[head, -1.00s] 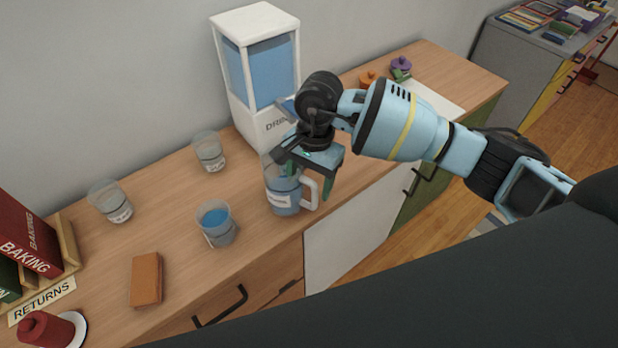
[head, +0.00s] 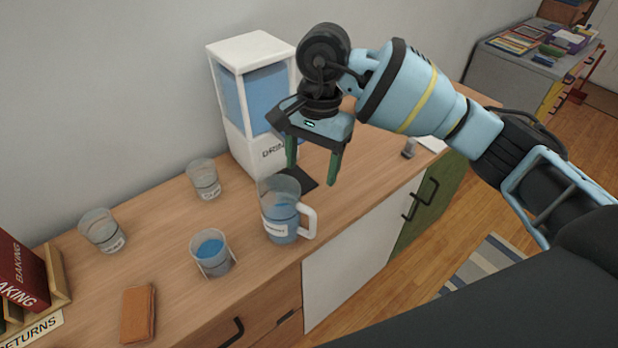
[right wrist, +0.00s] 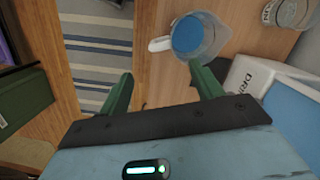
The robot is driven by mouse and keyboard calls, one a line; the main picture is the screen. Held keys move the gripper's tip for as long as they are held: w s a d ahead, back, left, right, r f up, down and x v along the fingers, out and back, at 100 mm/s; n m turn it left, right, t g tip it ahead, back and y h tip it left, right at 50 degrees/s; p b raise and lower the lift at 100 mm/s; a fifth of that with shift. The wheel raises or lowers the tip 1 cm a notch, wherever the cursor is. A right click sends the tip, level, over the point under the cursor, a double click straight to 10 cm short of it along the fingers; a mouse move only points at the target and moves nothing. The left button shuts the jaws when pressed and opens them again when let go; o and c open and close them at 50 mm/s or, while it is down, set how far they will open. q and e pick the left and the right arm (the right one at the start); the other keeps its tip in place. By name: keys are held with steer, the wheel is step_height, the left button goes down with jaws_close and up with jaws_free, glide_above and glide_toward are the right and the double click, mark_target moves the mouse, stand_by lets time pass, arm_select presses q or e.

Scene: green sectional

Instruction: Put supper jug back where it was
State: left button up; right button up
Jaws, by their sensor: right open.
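The supper jug (head: 281,222) is a clear pitcher with a white handle, a label and blue liquid inside. It stands upright on the wooden counter, in front of the drink dispenser. I cannot read its label fully. My right gripper (head: 312,172) is open and empty, above and slightly right of the jug, its green fingers clear of it. In the right wrist view the jug (right wrist: 190,37) shows beyond the open fingers of the right gripper (right wrist: 162,88). A dark flat patch (head: 299,182) lies on the counter behind the jug. My left gripper is not in view.
The white drink dispenser (head: 239,140) stands against the wall. A glass with blue liquid (head: 213,255) and two clear glasses (head: 204,180) (head: 103,232) stand left of the jug. A brown block (head: 138,313) and a red baking book (head: 20,272) are at the left. The counter's front edge is close to the jug.

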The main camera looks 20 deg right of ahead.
steer(key=shift+r, duration=0.4)
